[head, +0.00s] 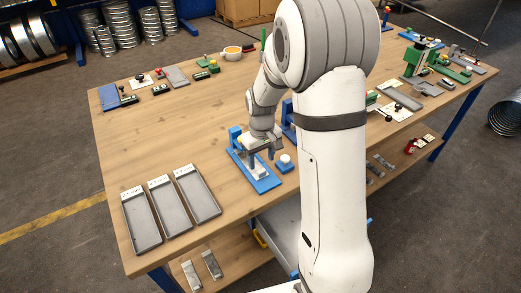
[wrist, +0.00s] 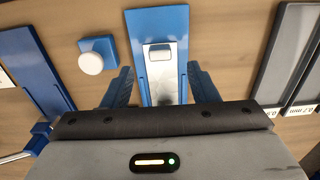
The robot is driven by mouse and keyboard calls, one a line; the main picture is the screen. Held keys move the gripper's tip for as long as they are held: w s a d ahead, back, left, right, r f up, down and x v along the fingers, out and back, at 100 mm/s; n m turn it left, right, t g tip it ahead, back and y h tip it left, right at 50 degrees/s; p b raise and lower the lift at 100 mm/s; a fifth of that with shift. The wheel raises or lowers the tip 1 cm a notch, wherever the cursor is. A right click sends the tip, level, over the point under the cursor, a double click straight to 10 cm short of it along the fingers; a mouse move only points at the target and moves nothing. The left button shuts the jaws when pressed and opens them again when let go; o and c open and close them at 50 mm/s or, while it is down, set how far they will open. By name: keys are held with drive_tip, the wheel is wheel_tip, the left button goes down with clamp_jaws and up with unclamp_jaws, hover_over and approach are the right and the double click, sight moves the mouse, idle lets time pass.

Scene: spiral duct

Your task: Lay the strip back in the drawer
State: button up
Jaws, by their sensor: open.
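A shiny metal strip (wrist: 160,78) lies on a blue fixture (wrist: 157,22) in the wrist view, with a small pale block at its far end. In the head view the strip (head: 259,171) shows on the blue fixture (head: 266,184), partly hidden by my gripper. My gripper (head: 262,156) is open above the fixture; in the wrist view its two blue fingers (wrist: 160,88) stand apart on either side of the strip. Contact cannot be told. A grey drawer-like tray (head: 283,238) shows under the table edge, partly hidden by my arm.
A blue block with a white knob (head: 285,162) stands right of the fixture. Three labelled grey trays (head: 163,206) lie at the table's left front. Metal pieces (head: 211,264) lie on the lower shelf. Tools and parts line the back edge; the wooden table's middle left is clear.

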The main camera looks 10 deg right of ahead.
sight(261, 171)
drive_tip(key=shift+f+p, duration=0.35)
drive_tip(key=shift+f, duration=2.45)
drive_tip(key=shift+c, duration=0.2)
drive_tip(key=c, duration=1)
drive_tip(key=o, duration=0.3)
drive_tip(key=c, duration=0.3)
drive_tip(key=shift+s+d+r+b, duration=0.1)
drive_tip(key=shift+s+d, duration=0.15)
drive_tip(key=shift+s, duration=0.6)
drive_tip(key=shift+s+d+b, duration=0.15)
drive_tip(key=shift+s+d, duration=0.15)
drive_tip(key=shift+s, duration=0.6)
drive_tip(key=shift+s+d+r+b, duration=0.1)
drive_tip(key=shift+s+d, duration=0.15)
drive_tip(key=shift+s, duration=0.6)
drive_tip(key=shift+r, duration=0.1)
